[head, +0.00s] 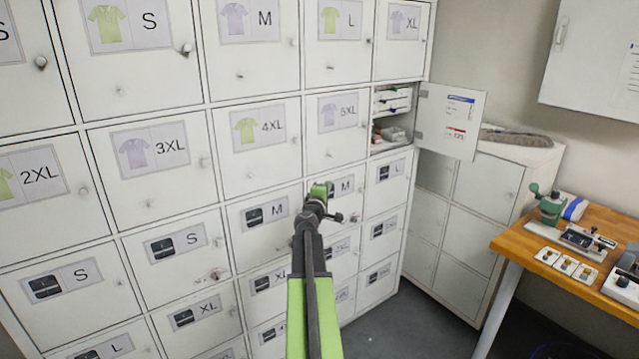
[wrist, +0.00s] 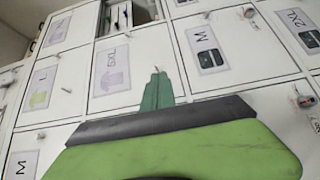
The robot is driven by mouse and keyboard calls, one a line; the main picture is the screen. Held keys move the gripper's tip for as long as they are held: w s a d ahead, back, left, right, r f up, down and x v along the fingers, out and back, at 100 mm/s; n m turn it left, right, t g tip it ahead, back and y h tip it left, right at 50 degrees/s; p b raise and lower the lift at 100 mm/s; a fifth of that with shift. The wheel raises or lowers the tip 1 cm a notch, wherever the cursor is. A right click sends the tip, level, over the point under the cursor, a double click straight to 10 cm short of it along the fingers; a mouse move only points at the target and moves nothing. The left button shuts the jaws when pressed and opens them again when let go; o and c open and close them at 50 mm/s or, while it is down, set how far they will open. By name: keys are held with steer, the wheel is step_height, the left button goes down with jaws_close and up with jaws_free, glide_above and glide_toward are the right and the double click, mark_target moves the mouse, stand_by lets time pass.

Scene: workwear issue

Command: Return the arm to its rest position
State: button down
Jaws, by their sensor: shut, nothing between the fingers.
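My green and black arm (head: 312,290) reaches up and forward from the bottom of the head view toward the locker wall. My gripper (head: 322,188) is at its end, in front of the lockers near an M door, and looks shut and empty. In the wrist view the green gripper fingers (wrist: 156,88) stand together over the lower part of the 5XL door (wrist: 118,72). I cannot tell the exact distance between the gripper and the doors.
White lockers (head: 158,85) with size labels fill the left and middle. One small locker door (head: 450,120) stands open at the right, showing shelves with items (head: 391,101). A wooden workbench (head: 573,250) with tools stands at right. Grey floor (head: 425,320) is free between them.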

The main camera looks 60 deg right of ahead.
steer(key=shift+s+a, duration=0.15)
steer(key=shift+s, duration=0.15)
